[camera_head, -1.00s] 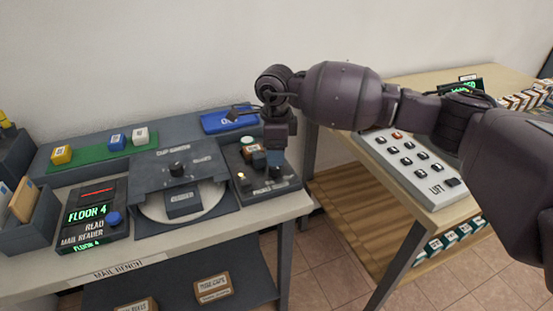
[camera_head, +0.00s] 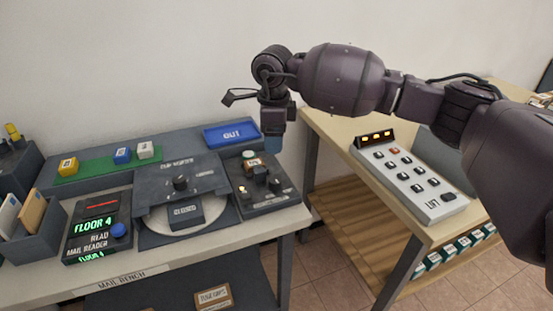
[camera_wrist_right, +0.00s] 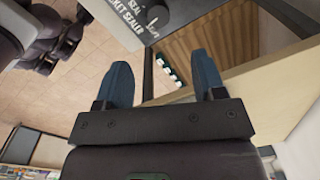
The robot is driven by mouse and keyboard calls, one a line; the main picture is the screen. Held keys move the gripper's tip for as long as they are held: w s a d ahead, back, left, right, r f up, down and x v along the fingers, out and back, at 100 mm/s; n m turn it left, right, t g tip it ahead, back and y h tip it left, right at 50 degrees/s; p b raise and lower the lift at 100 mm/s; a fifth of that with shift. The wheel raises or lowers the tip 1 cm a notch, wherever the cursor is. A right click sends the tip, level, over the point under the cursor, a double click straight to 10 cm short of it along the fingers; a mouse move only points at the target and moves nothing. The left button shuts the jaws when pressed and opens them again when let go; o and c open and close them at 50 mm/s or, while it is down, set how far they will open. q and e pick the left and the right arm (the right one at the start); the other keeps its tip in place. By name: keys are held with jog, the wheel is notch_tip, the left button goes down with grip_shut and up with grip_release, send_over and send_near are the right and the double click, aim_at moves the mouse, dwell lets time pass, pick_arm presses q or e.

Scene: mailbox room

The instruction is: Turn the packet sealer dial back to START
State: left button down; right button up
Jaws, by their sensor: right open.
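The packet sealer (camera_head: 264,204) is a dark grey unit at the right end of the mail bench. My right gripper (camera_head: 272,145) hangs above the sealer's back right side, apart from the dial. In the wrist view its blue fingers (camera_wrist_right: 160,85) are spread with nothing between them. My left gripper is not in view.
Left of the sealer are a sorter with a round plate (camera_head: 170,236) and a mail reader (camera_head: 97,235) showing FLOOR 4. A blue tray (camera_head: 231,134) lies behind. A lift keypad (camera_head: 412,185) stands on the wooden table (camera_head: 340,130) at right, across a gap.

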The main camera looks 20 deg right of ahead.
notch_tip(320, 180, up, 4)
jog(key=s+f+m+h+p, duration=0.1)
jog(key=p, duration=0.2)
jog(key=m+y+p, duration=0.1)
jog(key=m, duration=0.9)
send_near(276, 180)
jog(key=f, duration=0.4)
jog(key=f+b, duration=0.1)
jog(key=f, duration=0.3)
jog(key=shift+w+d+f, duration=0.1)
jog(key=shift+w+f, duration=0.1)
jog(key=shift+f, duration=0.55)
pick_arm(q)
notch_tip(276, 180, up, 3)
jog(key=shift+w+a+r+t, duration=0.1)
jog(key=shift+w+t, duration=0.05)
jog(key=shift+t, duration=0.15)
